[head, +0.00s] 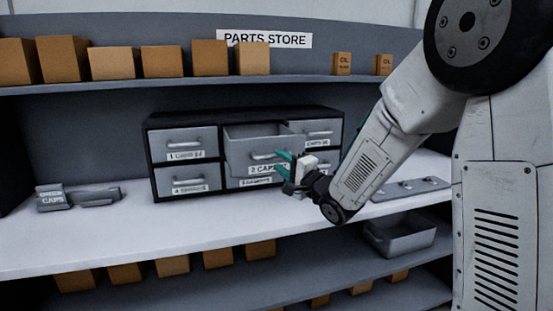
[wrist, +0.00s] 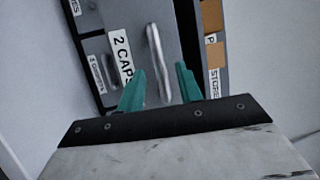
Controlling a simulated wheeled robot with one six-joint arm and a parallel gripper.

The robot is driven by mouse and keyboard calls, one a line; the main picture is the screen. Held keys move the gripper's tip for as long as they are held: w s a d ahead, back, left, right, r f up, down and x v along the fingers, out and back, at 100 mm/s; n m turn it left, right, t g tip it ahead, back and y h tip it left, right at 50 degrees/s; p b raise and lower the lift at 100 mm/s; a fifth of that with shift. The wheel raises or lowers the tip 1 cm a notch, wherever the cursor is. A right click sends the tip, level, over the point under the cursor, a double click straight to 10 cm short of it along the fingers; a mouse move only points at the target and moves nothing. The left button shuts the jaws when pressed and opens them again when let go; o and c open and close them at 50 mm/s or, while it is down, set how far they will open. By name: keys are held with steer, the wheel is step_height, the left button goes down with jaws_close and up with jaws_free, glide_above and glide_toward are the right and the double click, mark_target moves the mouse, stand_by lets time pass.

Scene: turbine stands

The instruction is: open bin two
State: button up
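Bin two (head: 248,146) is the top middle drawer of a dark cabinet (head: 148,160) on the white counter. It stands pulled out, with its open top showing. Its front carries a "2 CAPS" label (wrist: 121,58) and a pale bar handle (wrist: 155,60), also seen in the head view (head: 263,156). My gripper (head: 279,161) is in front of this drawer, at the right end of the handle. In the wrist view its teal fingers (wrist: 160,80) are apart, with the handle showing between and beyond them. I see no finger pressing on it.
Other drawers (head: 185,144) around bin two are shut. A grey caps holder (head: 78,198) lies on the counter at left, a flat grey strip (head: 410,188) at right. Boxes (head: 62,60) line the upper shelf; a grey tray (head: 400,238) sits below. The counter left of the cabinet is mostly free.

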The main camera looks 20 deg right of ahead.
steer(key=v, duration=0.4)
steer(key=shift+d, duration=0.1)
stand_by(0.3)
steer(key=d+f+n+g+h, duration=0.3)
steer(key=d+f+g+h, duration=0.25)
steer(key=f, duration=0.45)
steer(key=s+d+f+n+g+h, duration=0.2)
steer(key=s+f+n+g+h, duration=0.15)
steer(key=s, duration=0.45)
steer(key=s+a+r+n+g, duration=0.2)
steer(key=s+r, duration=0.1)
steer(key=s, duration=0.7)
steer(key=s+a+r+n+g, duration=0.2)
steer(key=s+r+g, duration=0.1)
steer(key=s, duration=0.6)
steer(key=s+a+r+n+g+y, duration=0.1)
steer(key=s+a+r+n+g, duration=0.1)
steer(key=s, duration=0.8)
steer(key=shift+s+r+g, duration=0.4)
steer(key=shift+r+g, duration=0.1)
steer(key=shift+r, duration=0.25)
